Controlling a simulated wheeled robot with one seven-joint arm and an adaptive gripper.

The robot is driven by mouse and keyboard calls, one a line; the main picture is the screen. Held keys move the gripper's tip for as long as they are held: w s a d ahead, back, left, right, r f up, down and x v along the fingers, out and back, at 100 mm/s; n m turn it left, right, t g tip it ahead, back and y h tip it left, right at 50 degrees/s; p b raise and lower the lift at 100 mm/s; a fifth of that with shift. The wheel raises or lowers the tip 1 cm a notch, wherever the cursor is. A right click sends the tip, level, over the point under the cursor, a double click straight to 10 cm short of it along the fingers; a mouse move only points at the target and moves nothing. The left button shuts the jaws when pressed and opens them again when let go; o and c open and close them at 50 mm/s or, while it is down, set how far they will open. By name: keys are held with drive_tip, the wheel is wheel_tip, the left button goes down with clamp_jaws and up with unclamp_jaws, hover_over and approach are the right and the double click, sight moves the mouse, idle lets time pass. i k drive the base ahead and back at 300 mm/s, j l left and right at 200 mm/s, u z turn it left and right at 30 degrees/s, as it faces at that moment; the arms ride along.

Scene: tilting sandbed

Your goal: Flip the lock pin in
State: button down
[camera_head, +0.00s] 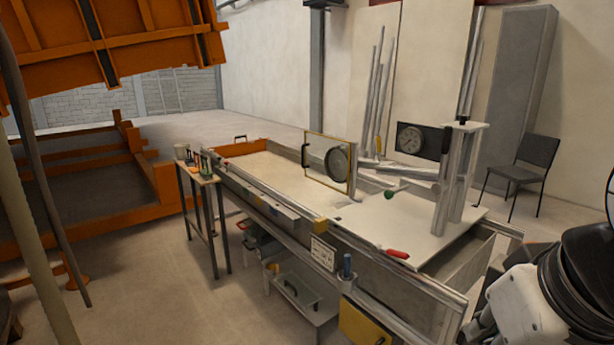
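The sandbed (268,172) is a long metal-railed trough running from the back left to the front right. I cannot tell for certain which part is the lock pin. A red handle (397,253) lies at the near edge of the pale board on the bed's right part. A green knob (388,195) is near the board's far left corner. A blue upright handle (347,266) stands on the bed's near side. Part of my arm shows at the lower right, apart from these handles in the picture; my gripper's fingers are not visible.
A small table with tools (199,176) stands left of the bed. A framed round disc (337,165) and a dial gauge (411,139) stand over the bed. A metal post (450,190) rises at its right. A chair (519,170) is behind; open floor lies at front left.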

sight(389, 194)
drive_tip(key=i+l, duration=0.35)
drive_tip(key=i, duration=0.2)
drive_tip(key=i+l+u, duration=0.15)
drive_tip(key=i+l, duration=0.25)
drive_tip(key=i, duration=0.2)
